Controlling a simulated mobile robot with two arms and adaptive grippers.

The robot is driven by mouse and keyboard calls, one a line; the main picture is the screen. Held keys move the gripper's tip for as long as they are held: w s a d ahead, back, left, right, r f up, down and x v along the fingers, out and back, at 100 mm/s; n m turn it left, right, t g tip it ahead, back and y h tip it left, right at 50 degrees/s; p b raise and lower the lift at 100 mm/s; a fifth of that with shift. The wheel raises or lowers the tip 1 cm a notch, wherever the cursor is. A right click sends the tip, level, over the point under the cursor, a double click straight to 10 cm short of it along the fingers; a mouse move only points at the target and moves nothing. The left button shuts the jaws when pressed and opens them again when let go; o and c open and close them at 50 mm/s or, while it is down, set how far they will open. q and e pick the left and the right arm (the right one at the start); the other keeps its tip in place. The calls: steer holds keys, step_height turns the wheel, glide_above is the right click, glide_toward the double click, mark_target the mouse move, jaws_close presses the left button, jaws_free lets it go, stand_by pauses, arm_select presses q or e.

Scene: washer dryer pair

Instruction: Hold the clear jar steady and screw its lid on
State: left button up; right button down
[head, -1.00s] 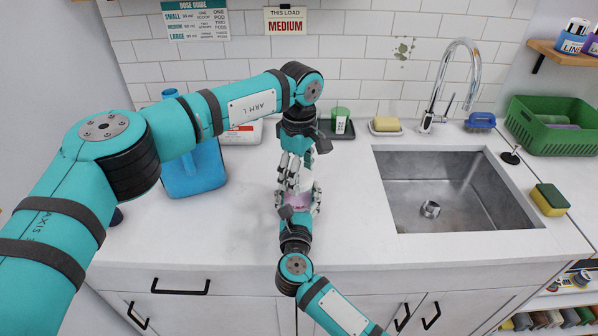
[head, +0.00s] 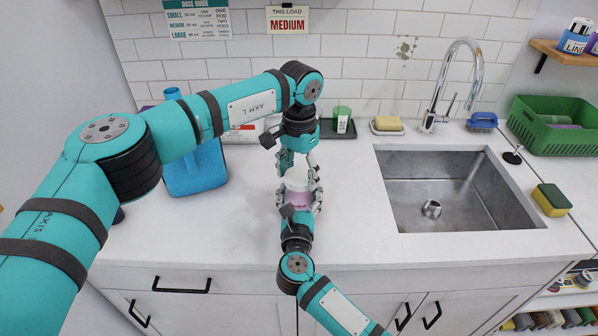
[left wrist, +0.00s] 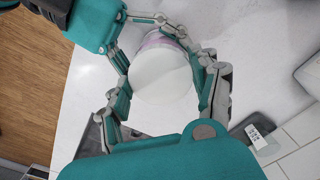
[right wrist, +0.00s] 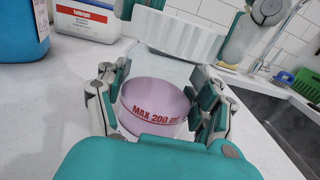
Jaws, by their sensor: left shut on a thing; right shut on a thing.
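The clear jar (head: 298,199) stands upright over the counter, with a pink-purple lower part. Its red "MAX 200" marking shows in the right wrist view (right wrist: 152,112). My right gripper (right wrist: 156,106) is shut on the jar, one finger on each side. The white ribbed lid (right wrist: 180,34) is over the jar's mouth; I cannot tell how far it is seated. My left gripper (left wrist: 163,85) comes from above and is shut on the lid, whose round white top (left wrist: 160,74) faces its wrist camera. In the left wrist view the lid hides most of the jar.
A dark tray with a green cup (head: 341,117), a soap dish (head: 387,126) and the sink (head: 455,190) lie to the right. The counter around the jar is clear.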

arm_select(q)
steer(key=shift+r, duration=0.1)
steer(key=o, duration=0.8)
steer(key=shift+r, duration=2.2)
